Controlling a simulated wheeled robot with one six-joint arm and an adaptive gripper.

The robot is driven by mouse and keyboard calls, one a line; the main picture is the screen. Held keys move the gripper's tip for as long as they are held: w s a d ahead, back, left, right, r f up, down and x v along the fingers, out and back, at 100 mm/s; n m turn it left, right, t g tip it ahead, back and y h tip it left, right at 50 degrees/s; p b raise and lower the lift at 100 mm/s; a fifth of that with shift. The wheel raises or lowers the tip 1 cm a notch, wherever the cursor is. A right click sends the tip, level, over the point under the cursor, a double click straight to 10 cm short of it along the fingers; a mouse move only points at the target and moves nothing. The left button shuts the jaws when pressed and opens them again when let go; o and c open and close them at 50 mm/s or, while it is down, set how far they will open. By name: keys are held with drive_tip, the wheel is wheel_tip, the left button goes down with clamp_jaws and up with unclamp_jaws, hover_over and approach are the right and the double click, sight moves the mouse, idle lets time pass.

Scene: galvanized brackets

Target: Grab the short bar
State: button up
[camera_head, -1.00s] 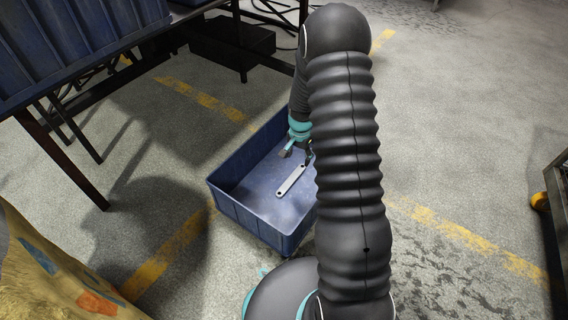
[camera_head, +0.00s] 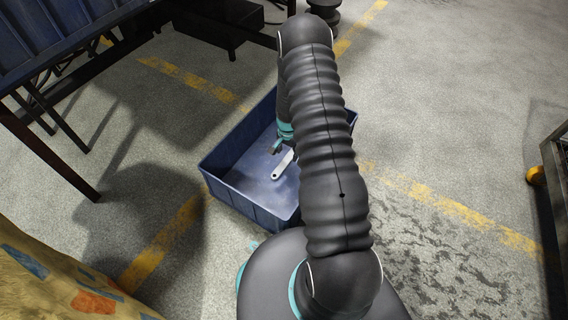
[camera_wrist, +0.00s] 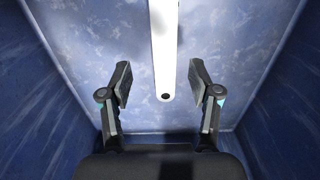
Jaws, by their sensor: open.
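The short bar (camera_head: 283,166) is a light grey flat strip with a hole near its end. It lies on the floor of the blue crate (camera_head: 228,203). In the wrist view the bar (camera_wrist: 164,50) runs from the top edge down to its holed end, in line between my fingers. My gripper (camera_wrist: 158,84) is open and empty, one finger on each side of the bar's line, with gaps to both. In the head view my gripper (camera_head: 278,148) is down inside the crate by the bar. My arm hides part of the crate and perhaps the bar's far end.
The crate's blue walls (camera_wrist: 55,95) rise on both sides of my gripper. The crate stands on a grey concrete floor with yellow lines (camera_head: 165,240). A dark table frame (camera_head: 50,150) stands at left, and a cart (camera_head: 556,165) at the right edge.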

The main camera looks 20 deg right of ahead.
sight(286, 161)
drive_tip(key=shift+w+a+f+b, duration=0.1)
drive_tip(key=shift+f+b, duration=0.1)
drive_tip(key=shift+f, duration=1.1)
drive_tip(key=shift+w+a+f+b, duration=0.1)
drive_tip(key=shift+f+b, duration=0.1)
drive_tip(key=shift+f, duration=1.1)
clamp_jaws()
